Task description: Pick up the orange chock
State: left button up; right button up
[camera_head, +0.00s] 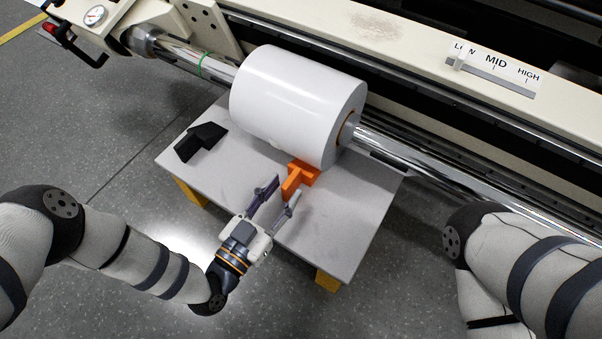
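The orange chock (297,181) lies on the grey table top, against the near lower right side of the white roll (297,105). My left gripper (281,194) is open just in front of the chock. Its two fingers are spread and point toward the chock's near end; I cannot tell whether a finger touches it. The roll hides part of the chock's far end. My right arm shows at the lower right, but its gripper is outside the view.
A black chock-like block (201,139) lies on the table (345,228) to the left of the roll. A shiny shaft (430,172) runs through the roll along the machine (400,35). The right part of the table top is bare.

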aim_at(299, 172)
pick_arm(q)
jog(key=x, duration=0.3)
jog(key=shift+f+b, duration=0.15)
jog(key=shift+b, duration=0.2)
jog(key=shift+s, duration=0.1)
grip_shut()
